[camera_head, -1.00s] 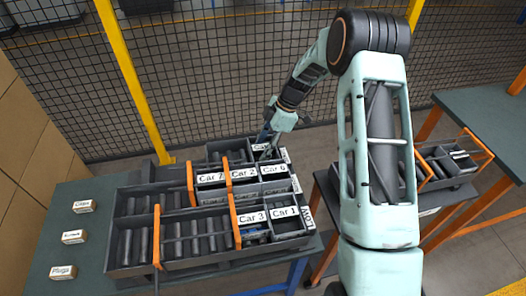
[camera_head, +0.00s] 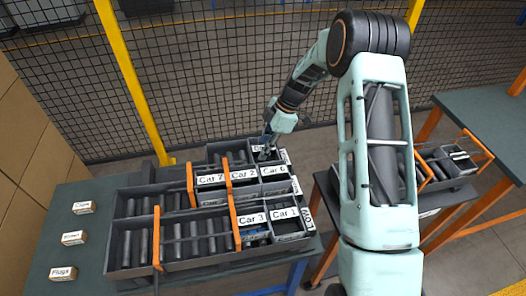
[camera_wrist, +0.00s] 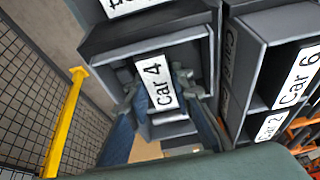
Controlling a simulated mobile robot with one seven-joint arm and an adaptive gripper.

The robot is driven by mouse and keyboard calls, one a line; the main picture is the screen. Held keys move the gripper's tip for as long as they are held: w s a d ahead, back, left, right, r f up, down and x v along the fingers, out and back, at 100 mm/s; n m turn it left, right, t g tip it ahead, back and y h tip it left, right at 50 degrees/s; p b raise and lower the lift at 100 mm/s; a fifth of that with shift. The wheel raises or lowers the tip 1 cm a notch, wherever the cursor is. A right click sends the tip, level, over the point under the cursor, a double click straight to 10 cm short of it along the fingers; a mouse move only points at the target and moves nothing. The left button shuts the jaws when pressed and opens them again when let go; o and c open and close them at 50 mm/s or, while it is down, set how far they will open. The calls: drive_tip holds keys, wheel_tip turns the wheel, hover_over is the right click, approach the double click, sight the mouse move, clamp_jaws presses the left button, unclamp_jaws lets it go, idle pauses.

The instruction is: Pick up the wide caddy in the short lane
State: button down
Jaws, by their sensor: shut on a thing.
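My gripper (camera_head: 267,152) reaches down into the short back lane (camera_head: 225,147) of the dark rack in the head view. In the wrist view its blue fingers (camera_wrist: 160,93) are on both sides of the white "Car 4" label of a dark grey caddy (camera_wrist: 180,48). The gripper is shut on this caddy's labelled middle part. The caddy sits inside the lane, with no visible gap showing it lifted. My fingers and wrist hide part of it in the head view.
Caddies Car 7 (camera_head: 211,180), Car 2 (camera_head: 243,173) and Car 6 (camera_head: 273,170) stand close in the adjoining lane. Car 3 (camera_head: 252,218) and Car 1 (camera_head: 285,213) are in front. Orange gates (camera_head: 235,220) cross the lanes. A mesh fence (camera_head: 200,80) stands behind.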

wheel_tip(320, 180, up, 15)
drive_tip(key=p, duration=0.1)
idle(0.7)
